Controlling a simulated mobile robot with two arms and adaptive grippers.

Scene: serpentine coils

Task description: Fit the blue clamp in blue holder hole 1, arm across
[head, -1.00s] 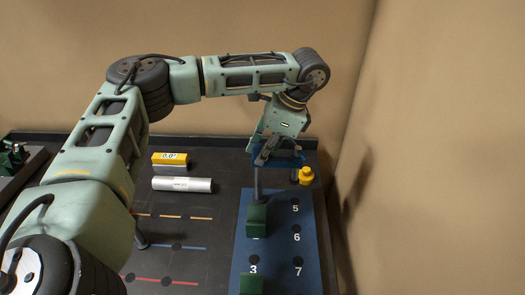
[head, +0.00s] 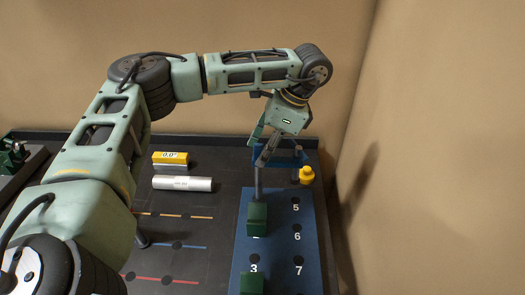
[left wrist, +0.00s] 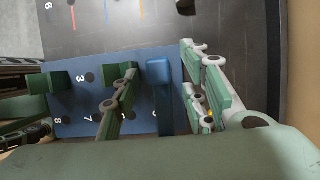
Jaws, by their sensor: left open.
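The blue clamp (head: 292,158) stands upright at the far end of the blue holder (head: 276,250), its grey post going down to the far-left hole position. Its blue arm lies across the holder, pointing right. The hole number there is hidden. My left gripper (head: 264,150) is open around the clamp's top. In the left wrist view, the blue clamp (left wrist: 160,75) lies between the two spread fingers of my left gripper (left wrist: 158,95), with gaps visible on both sides. The blue holder (left wrist: 70,102) shows beneath. My right gripper is not in view.
Green clamps stand on the holder's left row, at the middle (head: 257,218) and near end (head: 251,284). A yellow knobbed piece (head: 306,175) stands right of the blue clamp. A silver cylinder (head: 182,184) and a yellow gauge (head: 170,158) lie left. A wall is close on the right.

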